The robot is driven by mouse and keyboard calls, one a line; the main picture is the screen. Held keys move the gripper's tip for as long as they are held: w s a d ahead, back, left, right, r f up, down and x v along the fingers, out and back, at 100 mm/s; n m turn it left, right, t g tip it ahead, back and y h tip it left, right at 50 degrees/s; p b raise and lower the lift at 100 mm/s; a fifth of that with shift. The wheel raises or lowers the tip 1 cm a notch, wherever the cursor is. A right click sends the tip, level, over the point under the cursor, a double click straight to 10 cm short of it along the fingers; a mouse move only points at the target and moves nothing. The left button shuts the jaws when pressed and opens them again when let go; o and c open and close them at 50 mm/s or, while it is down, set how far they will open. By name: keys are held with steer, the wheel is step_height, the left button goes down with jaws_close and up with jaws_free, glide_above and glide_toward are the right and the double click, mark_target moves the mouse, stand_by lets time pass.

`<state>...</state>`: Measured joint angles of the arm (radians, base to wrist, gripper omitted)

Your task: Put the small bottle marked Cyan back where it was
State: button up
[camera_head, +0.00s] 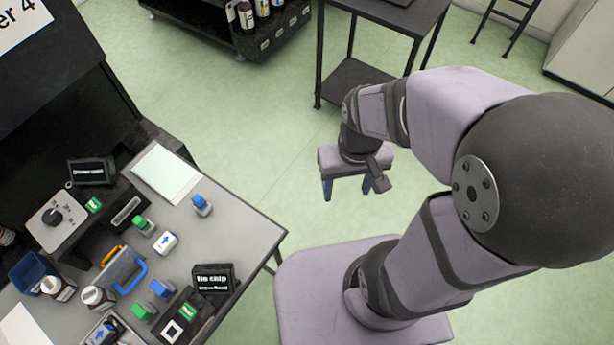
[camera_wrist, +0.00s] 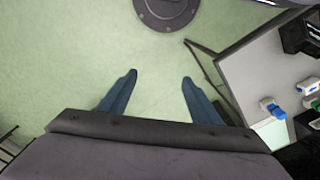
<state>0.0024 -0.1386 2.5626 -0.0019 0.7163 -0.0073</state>
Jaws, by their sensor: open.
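My gripper (camera_head: 347,190) is open and empty, out over the green floor to the right of the table. Its two blue fingers also show in the wrist view (camera_wrist: 159,77), with only floor between them. Several small bottles stand on the table: a blue-capped one (camera_head: 202,205) apart near the pale mat, a green-capped one (camera_head: 143,225), another blue-capped one (camera_head: 161,289) and another green-capped one (camera_head: 143,312) near the front. No bottle label is readable, so I cannot tell which is marked Cyan. The wrist view shows a blue-capped bottle (camera_wrist: 276,111).
The grey table (camera_head: 245,229) holds a pale mat (camera_head: 166,174), a white block with a blue arrow (camera_head: 165,242), a blue-handled caddy (camera_head: 122,270), a black sign box (camera_head: 213,279) and white-capped brown bottles (camera_head: 97,297). Open floor lies between table and gripper.

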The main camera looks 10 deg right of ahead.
steer(key=shift+a, duration=0.1)
stand_by(0.3)
steer(key=w+a+n+y, duration=0.1)
steer(key=w+a+n, duration=0.35)
steer(key=a, duration=0.75)
steer(key=w+a+n+y, duration=0.1)
steer(key=w+a+n, duration=0.4)
steer(key=a, duration=0.7)
steer(key=n+g+y+b, duration=0.1)
steer(key=n+g+y, duration=0.1)
steer(key=n, duration=1.1)
glide_above(95, 294)
steer(key=w+d, duration=0.2)
steer(key=d, duration=0.1)
steer(key=shift+s+a+f, duration=0.1)
steer(key=shift+s+f, duration=0.05)
steer(key=shift+f, duration=0.4)
steer(key=shift+s+f, duration=0.1)
steer(key=shift+f, duration=0.45)
steer(key=shift+s+a+f, duration=0.25)
steer(key=shift+a+f, duration=0.1)
steer(key=shift+f, duration=0.15)
steer(key=shift+s+a+f, duration=0.2)
steer(key=shift+a+f, duration=0.1)
steer(key=shift+f, duration=0.2)
steer(key=shift+f+p, duration=0.1)
steer(key=shift+p, duration=0.25)
